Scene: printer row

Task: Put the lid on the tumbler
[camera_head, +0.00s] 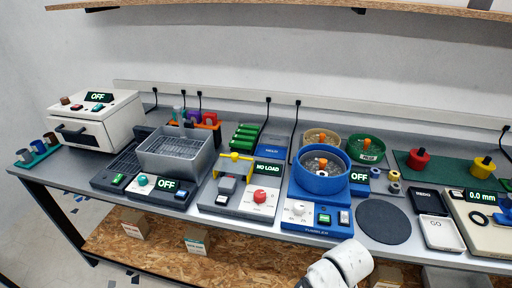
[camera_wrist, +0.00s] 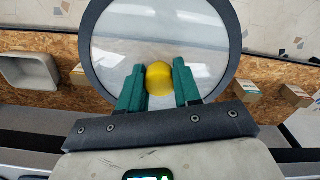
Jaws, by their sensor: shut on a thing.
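The tumbler is a blue round bowl (camera_head: 319,183) on a blue base marked TUMBLER (camera_head: 315,220), right of the bench's middle in the head view. Its top is open, and grey media with an orange piece show inside. The lid (camera_wrist: 112,40) is a clear disc with a dark rim and a yellow knob (camera_wrist: 159,77), seen in the wrist view. My gripper (camera_wrist: 160,82) is shut on the knob, with a green finger on each side. The lower shelf and floor show around the lid, clear of the tumbler. Gripper and lid are not visible in the head view.
A dark round mat (camera_head: 383,222) lies empty right of the tumbler. Tan (camera_head: 319,136) and green (camera_head: 367,148) bowls stand behind it. A NO LOAD press device (camera_head: 235,190) is close on its left. Cartons (camera_wrist: 247,92) sit on the wooden lower shelf.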

